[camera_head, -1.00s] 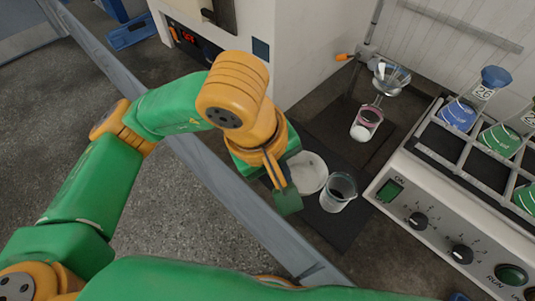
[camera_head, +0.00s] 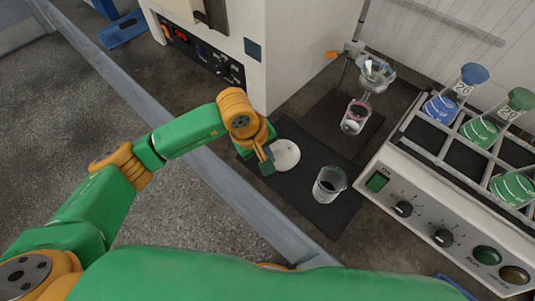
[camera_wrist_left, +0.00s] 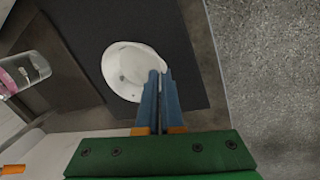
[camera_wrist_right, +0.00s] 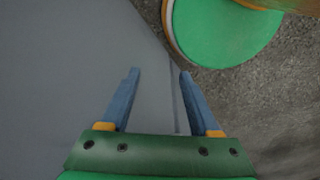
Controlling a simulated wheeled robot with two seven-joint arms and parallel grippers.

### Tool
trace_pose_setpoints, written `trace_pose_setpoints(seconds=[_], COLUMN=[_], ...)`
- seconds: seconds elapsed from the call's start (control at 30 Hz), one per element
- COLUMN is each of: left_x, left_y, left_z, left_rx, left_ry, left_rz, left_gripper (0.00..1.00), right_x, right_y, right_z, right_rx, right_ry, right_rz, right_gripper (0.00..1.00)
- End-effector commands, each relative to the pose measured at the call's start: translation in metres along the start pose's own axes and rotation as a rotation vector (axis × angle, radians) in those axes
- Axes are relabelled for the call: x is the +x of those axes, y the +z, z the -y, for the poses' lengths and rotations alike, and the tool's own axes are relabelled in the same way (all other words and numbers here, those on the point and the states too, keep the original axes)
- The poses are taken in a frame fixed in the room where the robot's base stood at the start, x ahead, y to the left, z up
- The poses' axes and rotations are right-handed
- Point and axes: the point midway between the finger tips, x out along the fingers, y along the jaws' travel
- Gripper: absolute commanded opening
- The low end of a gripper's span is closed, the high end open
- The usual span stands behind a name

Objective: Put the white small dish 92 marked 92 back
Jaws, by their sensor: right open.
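The small white dish (camera_head: 285,155) is over the upper left part of the dark mat (camera_head: 310,158), near the bench's front edge. I cannot tell whether it touches the mat, and no number on it is readable. My left gripper (camera_head: 266,162) is at the dish's near left side. In the left wrist view, its blue fingers (camera_wrist_left: 161,72) are close together on the rim of the dish (camera_wrist_left: 128,68), shut on it. My right gripper (camera_wrist_right: 157,72) is open and empty, seen only in its own wrist view, above a plain grey surface.
A glass beaker (camera_head: 329,185) with dark contents stands on the mat, right of the dish. Behind are a pink-banded vessel (camera_head: 355,117) under a funnel (camera_head: 376,75) on a stand. A shaker (camera_head: 420,195) with capped flasks is on the right; a white cabinet (camera_head: 240,50) is behind.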

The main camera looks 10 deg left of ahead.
Motion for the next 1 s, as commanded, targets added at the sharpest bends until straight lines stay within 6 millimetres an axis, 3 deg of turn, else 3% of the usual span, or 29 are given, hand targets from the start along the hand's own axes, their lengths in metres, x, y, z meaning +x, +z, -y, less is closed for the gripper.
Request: trace_pose_setpoints(seconds=[0.03, 0.1, 0.17, 0.43, 0.57, 0.8, 1.0], left_x=[0.003, 0.001, 0.001, 0.000, -0.011, -0.072, -0.112], left_y=[0.000, 0.000, 0.000, 0.000, -0.001, -0.001, -0.001], left_z=[0.001, 0.000, 0.000, 0.000, -0.001, -0.001, -0.001], left_rx=[0.000, 0.000, 0.000, -0.001, 0.000, 0.002, -0.001], left_ry=[0.000, 0.000, 0.000, 0.000, 0.003, 0.006, 0.002], left_rz=[-0.001, 0.000, 0.000, 0.000, -0.001, -0.006, -0.002], left_gripper=[0.00, 0.22, 0.33, 0.33, 0.33, 0.33, 0.33], right_x=[0.004, 0.002, 0.002, 0.000, 0.001, 0.014, 0.019], right_y=[0.000, 0.000, 0.000, -0.001, 0.000, 0.001, 0.002], right_z=[0.000, 0.001, 0.001, 0.001, 0.001, 0.000, 0.000], right_rx=[0.000, 0.000, 0.000, 0.000, -0.001, -0.001, -0.001], right_ry=[-0.001, -0.001, -0.001, -0.001, -0.001, 0.000, 0.000], right_rz=[0.000, -0.001, -0.001, 0.000, 0.000, 0.000, 0.000], right_gripper=[0.62, 0.62, 0.62, 0.62, 0.62, 0.62, 0.62])
